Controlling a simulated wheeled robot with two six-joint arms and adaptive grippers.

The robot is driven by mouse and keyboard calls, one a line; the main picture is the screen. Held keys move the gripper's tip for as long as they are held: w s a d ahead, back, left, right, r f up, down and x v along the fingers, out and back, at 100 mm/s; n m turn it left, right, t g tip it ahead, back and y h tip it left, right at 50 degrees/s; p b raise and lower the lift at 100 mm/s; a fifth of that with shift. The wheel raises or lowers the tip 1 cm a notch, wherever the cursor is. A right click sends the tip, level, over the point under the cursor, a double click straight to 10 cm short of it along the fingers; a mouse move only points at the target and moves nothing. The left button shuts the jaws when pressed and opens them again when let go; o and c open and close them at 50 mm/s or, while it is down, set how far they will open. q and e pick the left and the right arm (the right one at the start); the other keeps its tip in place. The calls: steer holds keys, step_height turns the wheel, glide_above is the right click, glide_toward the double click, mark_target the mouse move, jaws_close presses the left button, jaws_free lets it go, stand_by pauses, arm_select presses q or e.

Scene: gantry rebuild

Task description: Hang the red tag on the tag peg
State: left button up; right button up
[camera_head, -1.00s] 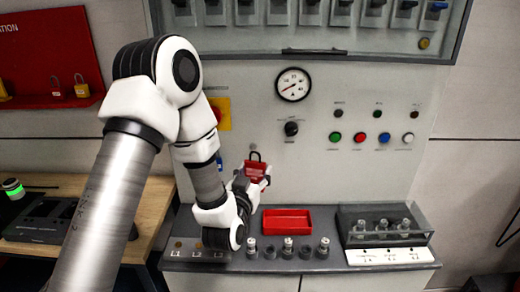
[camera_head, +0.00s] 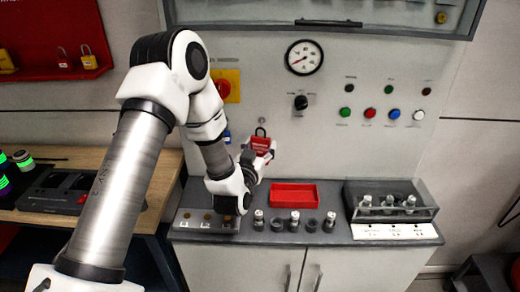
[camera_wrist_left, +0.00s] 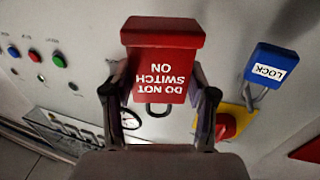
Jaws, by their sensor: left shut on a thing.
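The red tag (camera_head: 261,144), a block with a dark loop on top, is held upright close to the grey panel. My left gripper (camera_head: 264,153) is shut on it. In the left wrist view the red tag (camera_wrist_left: 160,65) appears upside down between the fingers, with "DO NOT SWITCH ON" on its face and its dark loop below. A small grey spot on the panel (camera_head: 262,120), just above the loop, looks like the tag peg. I cannot tell whether the loop touches it. My right gripper is not in view.
A blue lock (camera_wrist_left: 271,65) hangs beside a yellow and red switch (camera_head: 226,86), left of the tag. A red tray (camera_head: 294,195) and several small cylinders stand on the shelf below. A gauge (camera_head: 304,57) and buttons are on the panel to the right.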

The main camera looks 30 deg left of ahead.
arm_select(q)
steer(key=shift+w+a+f, duration=0.1)
steer(key=shift+w+a, duration=0.35)
steer(key=shift+w, duration=0.25)
steer(key=shift+w+a, duration=0.4)
steer(key=shift+w, duration=0.25)
steer(key=shift+w+a+f+b, duration=0.35)
steer(key=shift+w+a+f, duration=0.1)
steer(key=shift+w, duration=0.3)
steer(key=o, duration=1.3)
steer(key=v, duration=1.2)
steer(key=shift+d, duration=0.1)
